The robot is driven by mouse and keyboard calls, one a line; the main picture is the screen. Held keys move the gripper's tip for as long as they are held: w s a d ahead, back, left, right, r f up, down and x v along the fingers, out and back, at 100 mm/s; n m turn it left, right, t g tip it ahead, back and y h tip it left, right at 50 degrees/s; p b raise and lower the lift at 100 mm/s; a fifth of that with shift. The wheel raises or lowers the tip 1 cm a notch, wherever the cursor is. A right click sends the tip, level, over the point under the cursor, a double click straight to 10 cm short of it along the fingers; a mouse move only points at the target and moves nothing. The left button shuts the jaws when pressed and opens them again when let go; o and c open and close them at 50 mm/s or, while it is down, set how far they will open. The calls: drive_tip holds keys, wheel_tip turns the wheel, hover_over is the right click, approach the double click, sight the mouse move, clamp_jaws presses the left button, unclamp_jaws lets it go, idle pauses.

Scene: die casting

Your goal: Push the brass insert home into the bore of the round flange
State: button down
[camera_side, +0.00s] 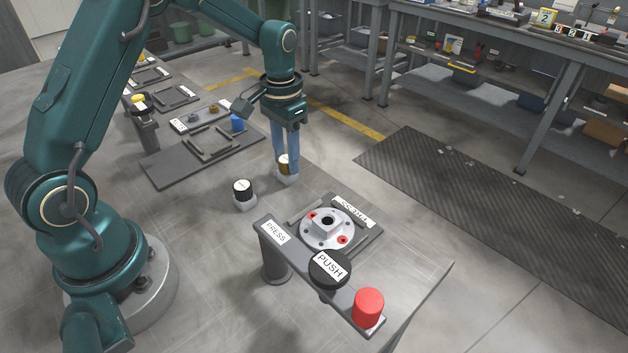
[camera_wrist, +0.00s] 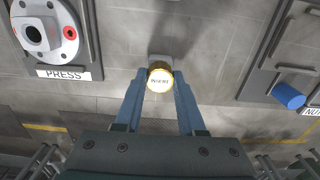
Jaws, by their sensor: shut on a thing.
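The brass insert (camera_side: 283,166) is between the fingertips of my gripper (camera_side: 286,168), which is shut on it. In the wrist view the insert (camera_wrist: 160,79) shows a labelled white top and a brass rim between the blue fingers. A pale block lies just below or behind it; I cannot tell whether they touch. The round flange (camera_side: 318,239), silver with red spots, lies in the press fixture, its dark bore (camera_side: 327,221) facing up and empty. My gripper is beyond and left of the flange in the side view. The flange (camera_wrist: 59,20) also shows at the wrist view's top left.
The press bracket (camera_side: 274,233) with a black PUSH knob (camera_side: 329,269) and red button (camera_side: 368,306) stands in front of the flange. A black, white-topped piece (camera_side: 243,189) stands on the table left of it. A fixture plate with a blue cylinder (camera_side: 237,122) lies behind.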

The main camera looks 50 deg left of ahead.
sight(285, 161)
drive_tip(key=shift+r, duration=0.55)
drive_tip(key=shift+r, duration=1.2)
drive_tip(key=shift+s+r, duration=0.1)
drive_tip(key=shift+s+d+r, duration=0.1)
drive_tip(key=shift+s, duration=0.1)
drive_tip(key=s+d+r+m, duration=0.1)
drive_tip(key=d+r+m, duration=0.2)
drive_tip(key=d, duration=0.4)
drive_tip(key=s+d+r+m, duration=0.2)
drive_tip(key=d+r+m, duration=0.1)
drive_tip(key=d, duration=0.4)
drive_tip(key=shift+s+d+r, duration=0.15)
drive_tip(key=shift+s+d, duration=0.05)
drive_tip(key=shift+d, duration=0.2)
drive_tip(key=shift+f, duration=2.9)
